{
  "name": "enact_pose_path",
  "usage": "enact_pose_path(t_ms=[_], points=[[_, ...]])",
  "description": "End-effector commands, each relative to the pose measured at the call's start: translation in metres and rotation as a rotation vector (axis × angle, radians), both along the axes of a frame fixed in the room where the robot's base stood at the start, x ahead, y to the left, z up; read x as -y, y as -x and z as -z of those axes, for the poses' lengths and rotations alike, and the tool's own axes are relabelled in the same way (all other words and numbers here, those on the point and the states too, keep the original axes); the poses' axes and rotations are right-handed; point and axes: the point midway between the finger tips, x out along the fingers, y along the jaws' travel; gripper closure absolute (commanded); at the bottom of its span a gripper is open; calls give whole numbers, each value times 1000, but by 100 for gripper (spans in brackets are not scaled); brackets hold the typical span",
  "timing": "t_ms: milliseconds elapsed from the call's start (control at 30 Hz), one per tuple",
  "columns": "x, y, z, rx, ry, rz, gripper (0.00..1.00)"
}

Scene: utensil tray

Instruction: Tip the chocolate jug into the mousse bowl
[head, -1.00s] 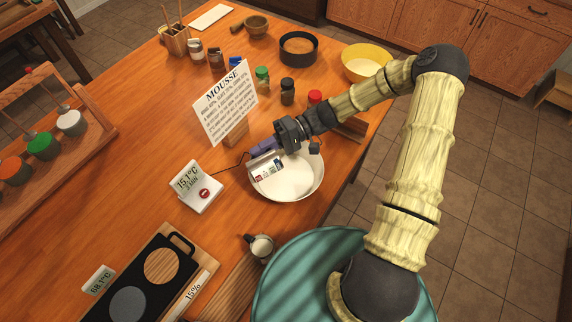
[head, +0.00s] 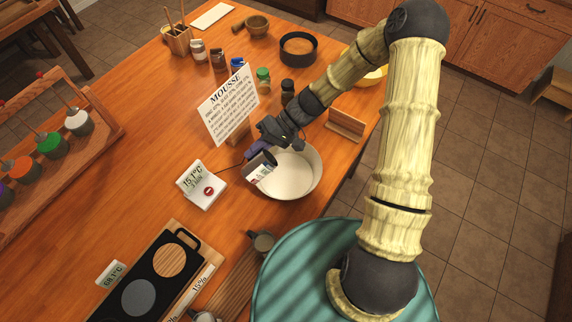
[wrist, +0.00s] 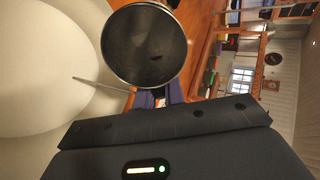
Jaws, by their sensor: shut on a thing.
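The mousse bowl (head: 304,183) is wide and white with a pale inside, and stands near the table's right edge. My gripper (head: 260,147) is over its far-left rim, its purple fingertips shut on the chocolate jug (head: 262,161). The jug has a dark opening and a pale label on its side, and is tilted at the bowl's left rim. In the wrist view the jug's round dark mouth (wrist: 147,45) faces the camera, just beyond the fingers, with the bowl (wrist: 40,60) at left. I cannot tell how much chocolate is inside. No stream shows.
A scale-like display (head: 201,186) stands left of the bowl, and the mousse card (head: 228,104) behind it. A small jug (head: 263,242) is in front. A hot plate (head: 140,296) is at lower left. Spice jars, a dark-rimmed tin (head: 298,50) and a yellow bowl (head: 374,77) stand behind.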

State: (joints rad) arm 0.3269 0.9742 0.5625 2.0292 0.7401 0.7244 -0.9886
Motion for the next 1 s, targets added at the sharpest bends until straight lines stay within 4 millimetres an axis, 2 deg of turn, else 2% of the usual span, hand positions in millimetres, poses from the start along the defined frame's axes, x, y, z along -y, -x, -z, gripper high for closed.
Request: enact_pose_path(t_ms=[467, 667, 1000], points=[[-2, 1, -14, 73, 170, -4, 100], [-7, 3, -3, 132, 303, -5, 100], [-20, 9, -15, 194, 448, -5, 100]])
